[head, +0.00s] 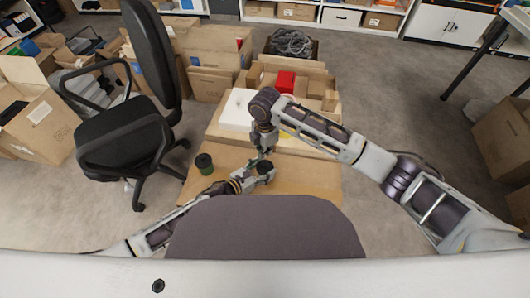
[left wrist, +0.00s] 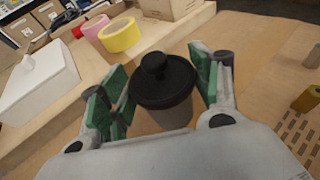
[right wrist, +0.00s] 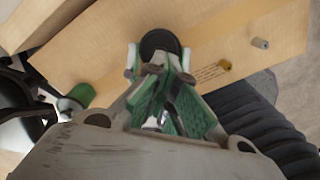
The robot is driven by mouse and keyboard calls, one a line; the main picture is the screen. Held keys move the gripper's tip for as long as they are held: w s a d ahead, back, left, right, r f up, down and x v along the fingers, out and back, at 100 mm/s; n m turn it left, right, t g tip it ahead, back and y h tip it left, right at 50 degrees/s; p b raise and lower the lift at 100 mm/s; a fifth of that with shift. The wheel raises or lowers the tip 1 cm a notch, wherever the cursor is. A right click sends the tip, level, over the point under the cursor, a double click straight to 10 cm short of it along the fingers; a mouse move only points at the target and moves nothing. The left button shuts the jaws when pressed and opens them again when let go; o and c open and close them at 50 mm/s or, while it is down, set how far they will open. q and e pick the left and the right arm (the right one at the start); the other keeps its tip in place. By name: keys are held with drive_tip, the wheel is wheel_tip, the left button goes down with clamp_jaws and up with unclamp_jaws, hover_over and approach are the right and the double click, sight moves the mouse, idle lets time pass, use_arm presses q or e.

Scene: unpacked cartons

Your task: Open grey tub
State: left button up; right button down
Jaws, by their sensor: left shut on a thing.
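The grey tub (left wrist: 172,117) stands upright on the table between the green pads of my left gripper (left wrist: 160,85), which is shut on it. Its round black lid (left wrist: 163,82) with a knob (left wrist: 154,62) is on top. The lid also shows in the right wrist view (right wrist: 160,42). In the head view my left gripper (head: 264,166) is low over the table and the tub is mostly hidden. My right gripper (head: 264,149) points down close above it. In the right wrist view its green fingers (right wrist: 168,76) are together at the tips, empty and apart from the lid.
A green-and-black spool (head: 203,163) stands left on the table (head: 315,178). A white knobbed box (left wrist: 38,85), a yellow ring (left wrist: 120,35) and a pink ring (left wrist: 97,27) are on a raised board behind. Small cylinders (right wrist: 224,66) stand to one side. An office chair (head: 120,140) is at left.

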drive_tip(key=shift+r, duration=1.55)
use_arm(q)
drive_tip(key=o, duration=1.5)
drive_tip(key=shift+o, duration=0.2)
drive_tip(key=shift+s+a, duration=0.1)
drive_tip(key=shift+s, duration=0.05)
drive_tip(key=v, duration=1.1)
drive_tip(key=shift+s+a+r, duration=0.15)
drive_tip(key=shift+a+r, duration=0.05)
